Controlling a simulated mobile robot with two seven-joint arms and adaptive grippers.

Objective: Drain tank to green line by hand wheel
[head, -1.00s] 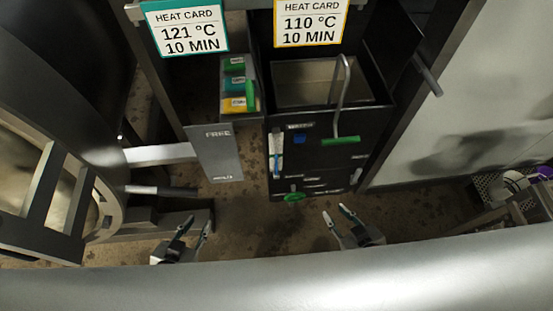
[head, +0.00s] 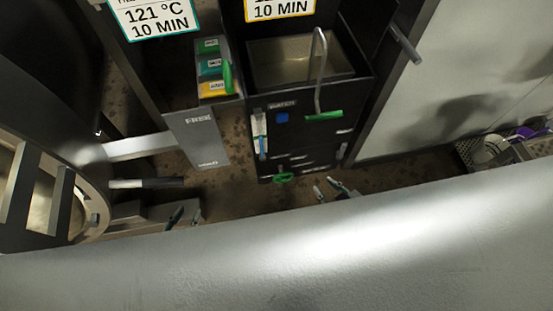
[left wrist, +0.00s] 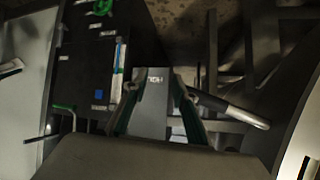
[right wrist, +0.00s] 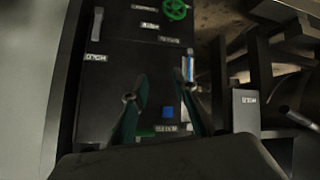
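The black tank (head: 258,105) stands ahead with an open basin of murky liquid on top. A small green hand wheel (head: 283,178) sits low on its front; it also shows in the left wrist view (left wrist: 102,7) and the right wrist view (right wrist: 176,10). My left gripper (head: 184,216) is open and empty, left of the wheel. My right gripper (head: 329,190) is open and empty, right of the wheel. My body partly hides both.
A lever with a green grip (head: 323,115) hangs before the tank. A grey panel marked FREE (head: 198,138) and colored blocks (head: 211,67) stand left of it. A round vessel (head: 35,75) fills the left. A crate (head: 474,152) lies far right.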

